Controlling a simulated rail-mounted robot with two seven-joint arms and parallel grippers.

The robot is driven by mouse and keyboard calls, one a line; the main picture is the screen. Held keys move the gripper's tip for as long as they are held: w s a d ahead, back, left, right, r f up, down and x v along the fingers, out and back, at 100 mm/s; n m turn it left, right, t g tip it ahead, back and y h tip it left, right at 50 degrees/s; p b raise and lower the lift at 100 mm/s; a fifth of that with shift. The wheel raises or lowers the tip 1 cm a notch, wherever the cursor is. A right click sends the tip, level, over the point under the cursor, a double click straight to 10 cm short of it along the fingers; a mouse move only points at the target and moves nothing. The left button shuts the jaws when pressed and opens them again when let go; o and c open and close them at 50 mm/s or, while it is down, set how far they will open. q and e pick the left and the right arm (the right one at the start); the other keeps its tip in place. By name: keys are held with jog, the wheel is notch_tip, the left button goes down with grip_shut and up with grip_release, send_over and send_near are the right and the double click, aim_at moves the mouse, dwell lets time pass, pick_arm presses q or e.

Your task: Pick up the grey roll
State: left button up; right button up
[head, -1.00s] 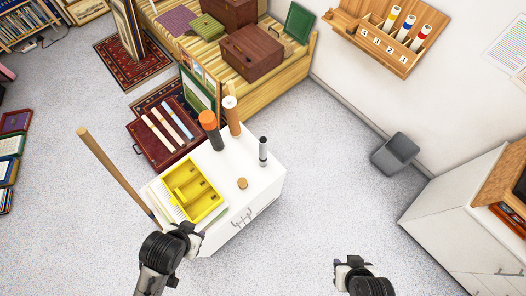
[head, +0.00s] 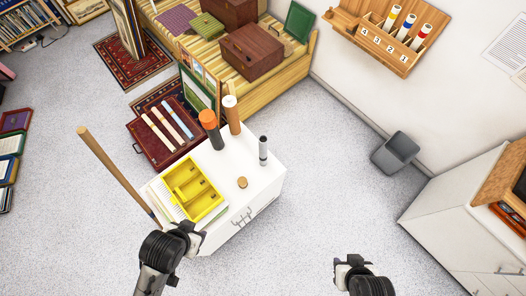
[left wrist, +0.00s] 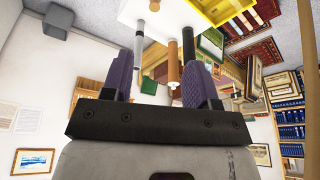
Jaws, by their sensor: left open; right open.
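The grey roll (head: 263,152) is a slim grey tube with a dark top end. It stands upright near the right side of the white cabinet top (head: 262,186). In the left wrist view the grey roll (left wrist: 147,22) shows beyond the fingers, which are apart from it. My left gripper (head: 190,236) is at the cabinet's front left corner, left of and nearer than the roll. Its fingers (left wrist: 162,62) are open and empty. My right gripper (head: 353,264) is open over the floor at the lower right, well away from the roll.
A brown roll (head: 232,116) and an orange-topped dark roll (head: 211,132) stand behind the grey roll. A yellow tray (head: 183,182), a round cork-coloured piece (head: 242,183) and a leaning wooden pole (head: 112,170) are near. Open floor lies right of the cabinet, with a grey bin (head: 396,153).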

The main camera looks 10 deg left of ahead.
pick_arm(q)
jog(key=o, duration=0.3)
jog(key=shift+o, duration=0.2)
